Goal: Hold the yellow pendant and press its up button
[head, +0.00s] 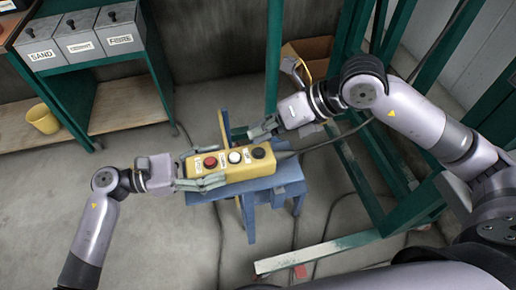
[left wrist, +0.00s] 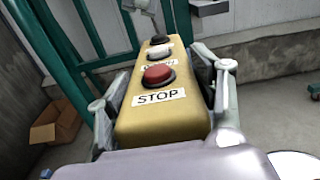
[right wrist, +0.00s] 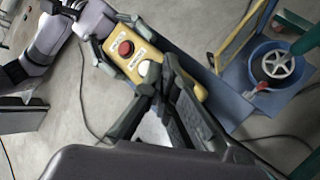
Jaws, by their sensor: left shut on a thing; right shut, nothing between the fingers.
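The yellow pendant (head: 222,172) is level above a blue stand, with red, white and black buttons in a row. My left gripper (head: 200,175) is shut on its red-button end, one finger on each side. In the left wrist view the pendant (left wrist: 160,122) shows a STOP label by the red button (left wrist: 157,75), with the black button (left wrist: 159,40) farthest. My right gripper (head: 263,129) is shut and empty near the pendant's far long edge. In the right wrist view its fingers cross the pendant and hide the black button. I cannot tell whether they touch it.
The blue stand (head: 287,178) is under the pendant. A cable runs from the pendant's right end toward the green frame (head: 340,245). A cardboard box (head: 312,50) lies behind.

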